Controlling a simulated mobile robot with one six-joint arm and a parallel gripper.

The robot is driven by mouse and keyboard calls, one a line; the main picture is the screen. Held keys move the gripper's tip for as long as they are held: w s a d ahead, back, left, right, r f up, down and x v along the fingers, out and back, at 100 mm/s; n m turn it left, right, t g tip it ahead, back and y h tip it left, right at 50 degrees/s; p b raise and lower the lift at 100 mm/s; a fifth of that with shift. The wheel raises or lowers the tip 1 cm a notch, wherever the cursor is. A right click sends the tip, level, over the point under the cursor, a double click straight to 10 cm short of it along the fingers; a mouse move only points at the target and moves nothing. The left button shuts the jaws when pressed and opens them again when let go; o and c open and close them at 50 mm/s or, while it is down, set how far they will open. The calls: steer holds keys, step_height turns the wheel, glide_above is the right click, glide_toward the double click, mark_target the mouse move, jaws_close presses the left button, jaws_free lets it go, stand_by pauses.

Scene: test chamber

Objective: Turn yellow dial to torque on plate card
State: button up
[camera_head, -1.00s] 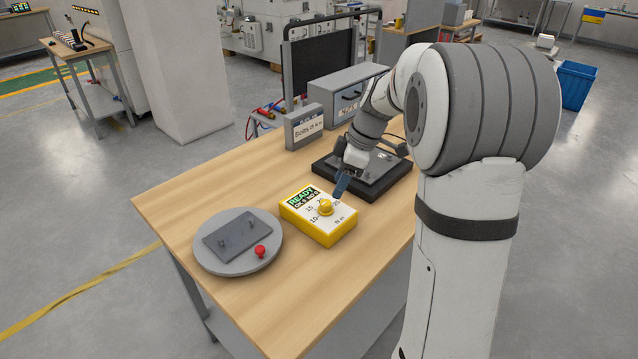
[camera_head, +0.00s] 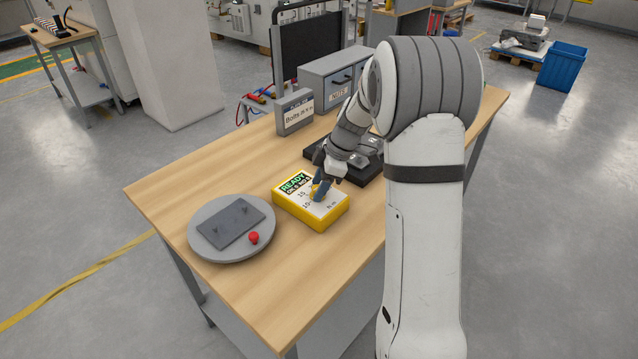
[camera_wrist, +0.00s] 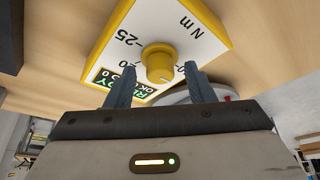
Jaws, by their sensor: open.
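The yellow dial (camera_wrist: 158,62) sits on the white face of a yellow-edged box (camera_head: 318,221) near the table's front. My gripper (camera_head: 322,188) is open and empty at the dial, with one finger on each side in the wrist view (camera_wrist: 160,76); I see gaps between fingers and dial. In the head view my fingers mostly hide the dial. The face shows "N m", a 25 mark and a green READY display (camera_head: 294,183).
A round grey turntable (camera_head: 205,246) with a dark plate (camera_head: 230,222) and a red knob (camera_head: 254,238) lies left of the box. A black fixture (camera_head: 368,171) stands behind my gripper, with a grey drawer cabinet (camera_head: 335,75) beyond.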

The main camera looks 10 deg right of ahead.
steer(key=shift+c, duration=0.6)
steer(key=c, duration=0.9)
steer(key=shift+b, duration=0.3)
